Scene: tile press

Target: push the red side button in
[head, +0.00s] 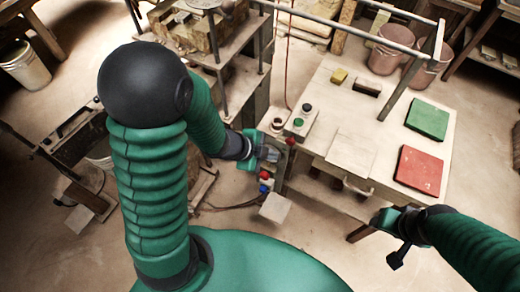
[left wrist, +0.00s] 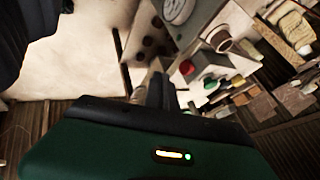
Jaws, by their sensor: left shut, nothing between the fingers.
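A pale control box (head: 300,125) stands at the left edge of the table, with a black and a green button on top. A small red side button (head: 291,141) shows at its near end. In the left wrist view a red button (left wrist: 187,67) shows on a pale box (left wrist: 212,66), just beyond my fingers. My left gripper (head: 270,153) is shut and empty, close to the left of the box's near end; contact cannot be told. Its dark fingers also show in the left wrist view (left wrist: 160,92). My right gripper (head: 392,240) is off the table's near edge; its jaws are unclear.
The table holds a green tile (head: 427,119), a red tile (head: 419,170) and a pale plate (head: 352,152). A metal frame (head: 412,75) stands over it. Another red knob (head: 264,174) and a blue one (head: 263,188) sit below my left gripper.

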